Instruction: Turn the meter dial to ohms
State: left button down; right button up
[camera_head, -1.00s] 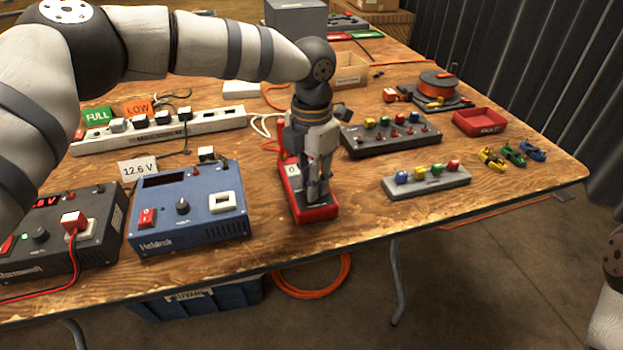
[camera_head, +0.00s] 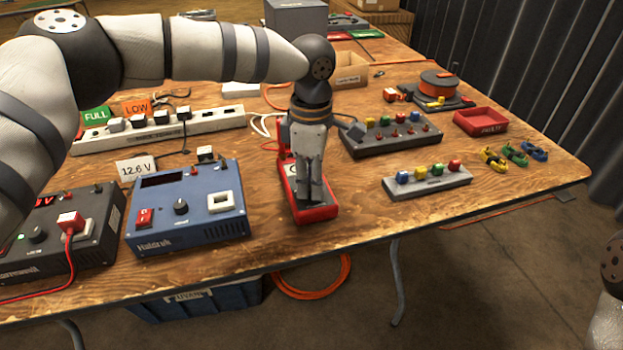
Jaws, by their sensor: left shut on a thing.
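The red meter (camera_head: 322,213) lies on the wooden table near its front edge, in the middle of the head view. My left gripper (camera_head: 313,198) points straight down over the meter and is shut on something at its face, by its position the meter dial. The fingers hide the dial, so its setting cannot be read. A pale part of the meter's face (camera_head: 291,169) shows just left of the gripper. My right gripper is not in view; only a piece of my right arm shows at the lower right edge.
A blue power unit (camera_head: 190,208) stands left of the meter, a dark unit (camera_head: 98,213) beyond it. A dark block with coloured plugs (camera_head: 365,148) and a grey block (camera_head: 415,188) lie to the right. A white power strip (camera_head: 225,122) lies behind. Bare table is at front right.

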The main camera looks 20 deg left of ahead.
pick_arm(q)
jog(key=shift+f+m, duration=0.1)
jog(key=shift+m, duration=0.5)
jog(key=c, duration=1.4)
grip_release()
notch_tip(320, 180, up, 12)
